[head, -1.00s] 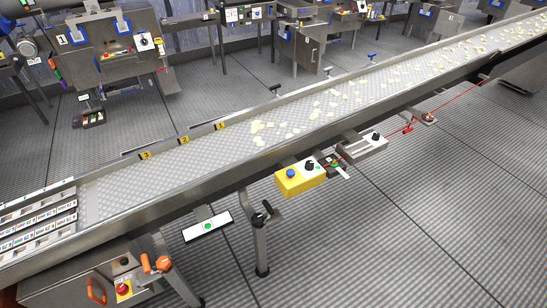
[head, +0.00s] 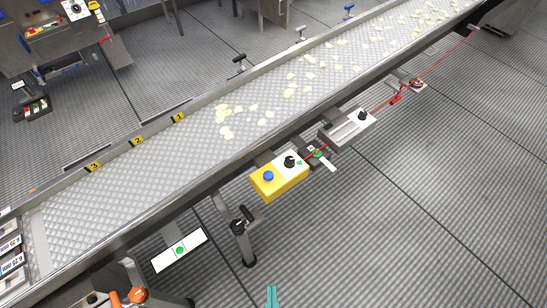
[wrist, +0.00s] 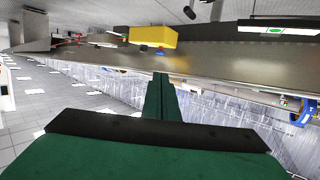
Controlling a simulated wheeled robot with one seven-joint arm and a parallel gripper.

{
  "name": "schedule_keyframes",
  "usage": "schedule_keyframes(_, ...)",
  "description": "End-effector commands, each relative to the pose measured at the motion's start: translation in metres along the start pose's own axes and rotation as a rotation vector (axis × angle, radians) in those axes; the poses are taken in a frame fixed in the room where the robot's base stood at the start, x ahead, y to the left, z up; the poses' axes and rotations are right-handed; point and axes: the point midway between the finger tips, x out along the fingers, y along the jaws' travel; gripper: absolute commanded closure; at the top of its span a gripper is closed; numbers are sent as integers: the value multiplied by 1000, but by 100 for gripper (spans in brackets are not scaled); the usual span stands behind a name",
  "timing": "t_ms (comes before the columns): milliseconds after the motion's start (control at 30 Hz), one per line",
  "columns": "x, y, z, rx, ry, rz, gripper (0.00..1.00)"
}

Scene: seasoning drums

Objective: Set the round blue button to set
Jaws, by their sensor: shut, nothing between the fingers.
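The round blue button (head: 268,176) sits on the yellow left part of a control box (head: 265,189) mounted at the conveyor's near side. A black knob (head: 289,161) is on the box's white right part. My gripper (head: 271,293) shows as a teal tip at the bottom edge of the head view, below the box and well apart from it. In the wrist view my green gripper fingers (wrist: 161,78) are shut together and empty. There the yellow box (wrist: 153,37) appears beyond the fingertips, slightly left. I cannot clearly read the button's setting.
The conveyor (head: 130,185) runs diagonally behind the box, carrying pale chips. A grey box with a knob (head: 346,126) and a red cord (head: 440,62) are to the right. A conveyor leg (head: 246,243) and a white plate with a green dot (head: 180,250) are lower left. The floor at right is clear.

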Motion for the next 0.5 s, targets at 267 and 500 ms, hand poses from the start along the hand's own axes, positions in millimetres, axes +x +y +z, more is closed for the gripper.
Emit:
schedule_keyframes(267, 0, 0, 0, 0, -1, 0, 100)
schedule_keyframes(500, 7, 0, 2, 3, -7, 6, 100)
